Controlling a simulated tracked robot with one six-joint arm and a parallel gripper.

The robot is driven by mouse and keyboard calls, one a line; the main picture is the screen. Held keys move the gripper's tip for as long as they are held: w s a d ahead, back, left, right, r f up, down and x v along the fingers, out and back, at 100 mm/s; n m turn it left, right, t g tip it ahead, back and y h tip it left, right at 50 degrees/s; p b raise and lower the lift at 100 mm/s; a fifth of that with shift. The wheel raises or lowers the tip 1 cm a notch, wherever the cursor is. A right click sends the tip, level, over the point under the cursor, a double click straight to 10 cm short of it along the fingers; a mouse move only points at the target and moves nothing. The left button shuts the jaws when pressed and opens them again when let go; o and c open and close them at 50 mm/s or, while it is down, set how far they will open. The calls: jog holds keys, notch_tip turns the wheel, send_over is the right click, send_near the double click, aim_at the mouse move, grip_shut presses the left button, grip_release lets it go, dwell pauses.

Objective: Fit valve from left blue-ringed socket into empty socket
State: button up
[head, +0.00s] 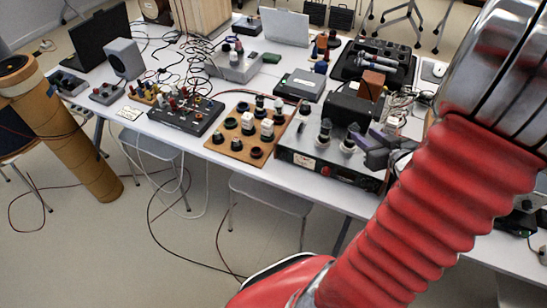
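My gripper (358,138), dark grey-purple, is low over the front metal-topped unit (310,160), right of the middle. Its fingertips point left, close to a pale, dark-topped valve (348,146); I cannot tell whether they touch it or how far apart they are. Another valve (325,132) stands upright on the unit to the left of that one. To the left, a wooden board (228,149) bears several dark round sockets (256,152) and several pale upright pieces (267,128). Blue rings are too small to make out, so I cannot tell which socket is the empty one.
A black panel with knobs and cables (185,117) lies left of the board. A black box (352,105) stands behind the unit, close to my gripper. Loose wires lie right of it. The white table's front edge (190,152) is close before the board. My red arm hides the right side.

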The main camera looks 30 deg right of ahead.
jog(key=w+a+r+g+h, duration=0.35)
jog(key=w+a+r, duration=0.25)
jog(key=a+r, duration=0.45)
jog(key=s+a+r+n+g+y, duration=0.1)
jog(key=s+a+y, duration=0.2)
jog(key=a, duration=0.9)
jog(key=s+a+r+n+g+y, duration=0.1)
jog(key=s+a+r+g+y, duration=0.1)
jog(key=s+a, duration=0.6)
jog(key=a+y, duration=0.1)
jog(key=a, duration=0.3)
jog(key=shift+s+r, duration=0.2)
jog(key=shift+s, duration=0.05)
jog(key=shift+g+y, duration=0.25)
jog(key=shift+c, duration=0.6)
